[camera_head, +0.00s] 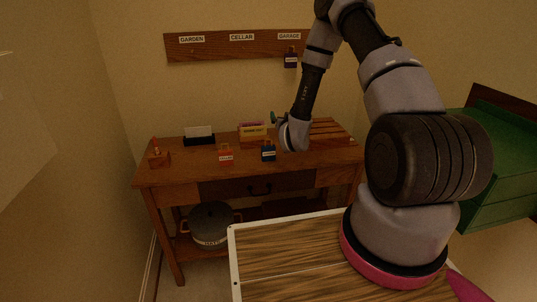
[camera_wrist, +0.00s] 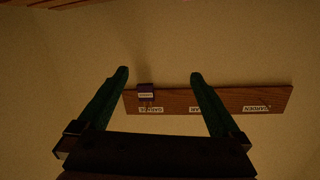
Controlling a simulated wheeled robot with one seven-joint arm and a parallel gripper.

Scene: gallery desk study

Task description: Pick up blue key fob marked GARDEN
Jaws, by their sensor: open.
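A small blue key fob (camera_head: 268,153) with a pale label stands on the desk near its front edge; the label is too small to read. My gripper (camera_head: 278,118) is above and behind it, over the back part of the desk. In the wrist view my gripper (camera_wrist: 160,74) is open, with nothing between its two green fingers. That view faces the wall, with the key rack (camera_wrist: 225,99) upside down. The blue fob is not in the wrist view.
A red fob (camera_head: 226,156) stands left of the blue one. A dark purple fob (camera_head: 291,60) hangs under GARAGE on the wall rack (camera_head: 215,47). The desk's front strip is mostly clear.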

